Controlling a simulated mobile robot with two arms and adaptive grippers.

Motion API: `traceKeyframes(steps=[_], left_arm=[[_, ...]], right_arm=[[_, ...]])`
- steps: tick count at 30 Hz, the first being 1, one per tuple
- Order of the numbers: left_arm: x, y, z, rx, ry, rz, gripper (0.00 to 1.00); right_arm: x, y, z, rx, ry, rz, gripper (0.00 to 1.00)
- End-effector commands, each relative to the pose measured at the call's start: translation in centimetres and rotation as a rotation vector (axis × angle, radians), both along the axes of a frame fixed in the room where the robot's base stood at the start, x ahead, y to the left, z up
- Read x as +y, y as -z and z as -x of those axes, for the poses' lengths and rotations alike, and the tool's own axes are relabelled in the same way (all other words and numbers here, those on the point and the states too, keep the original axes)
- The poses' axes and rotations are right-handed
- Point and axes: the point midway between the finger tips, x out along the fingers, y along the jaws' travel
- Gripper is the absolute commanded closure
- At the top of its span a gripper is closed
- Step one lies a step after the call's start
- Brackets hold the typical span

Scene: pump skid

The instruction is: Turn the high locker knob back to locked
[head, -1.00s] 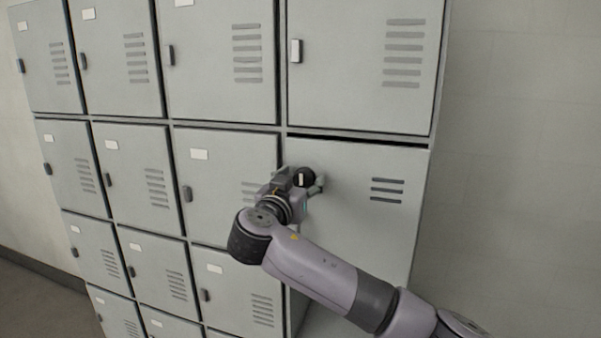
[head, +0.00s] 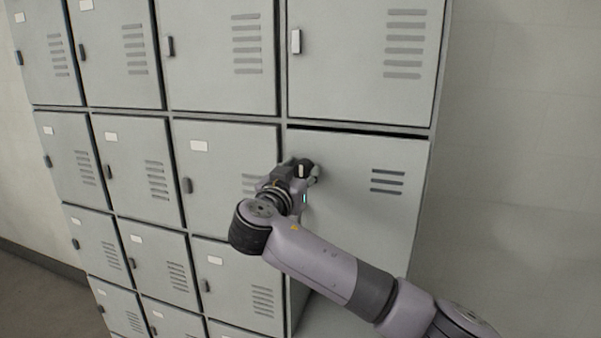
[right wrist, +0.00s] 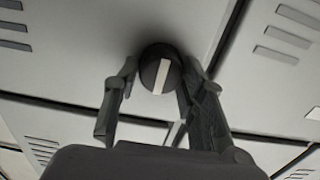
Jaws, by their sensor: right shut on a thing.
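The high locker knob (right wrist: 161,70) is round and black with a white bar across its face. In the right wrist view the bar runs close to upright. In the head view the knob (head: 305,165) is partly hidden by my gripper, on the left upper part of a large grey locker door (head: 350,210). My right gripper (right wrist: 158,85) is shut on the knob, with one finger on each side of it. My left gripper is not in view.
Grey lockers with dark handles and vents fill the left and top, including a door (head: 365,60) above. A dark gap runs along the large door's top edge. A bare pale wall (head: 520,180) stands at the right.

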Motion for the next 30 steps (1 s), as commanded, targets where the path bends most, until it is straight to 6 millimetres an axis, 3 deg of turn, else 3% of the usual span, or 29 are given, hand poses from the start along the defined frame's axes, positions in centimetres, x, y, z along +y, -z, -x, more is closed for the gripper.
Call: traceKeyframes(steps=[8,14,21,30], left_arm=[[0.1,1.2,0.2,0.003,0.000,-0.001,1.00],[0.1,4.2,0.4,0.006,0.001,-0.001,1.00],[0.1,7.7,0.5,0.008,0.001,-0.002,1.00],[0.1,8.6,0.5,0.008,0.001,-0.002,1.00]], right_arm=[[0.1,0.4,0.0,0.008,-0.001,0.022,0.90],[0.2,0.9,0.0,0.034,-0.002,0.100,0.90],[0.3,0.8,0.0,0.090,-0.002,0.275,0.90],[0.3,0.3,-0.1,0.180,-0.002,0.549,0.90]])
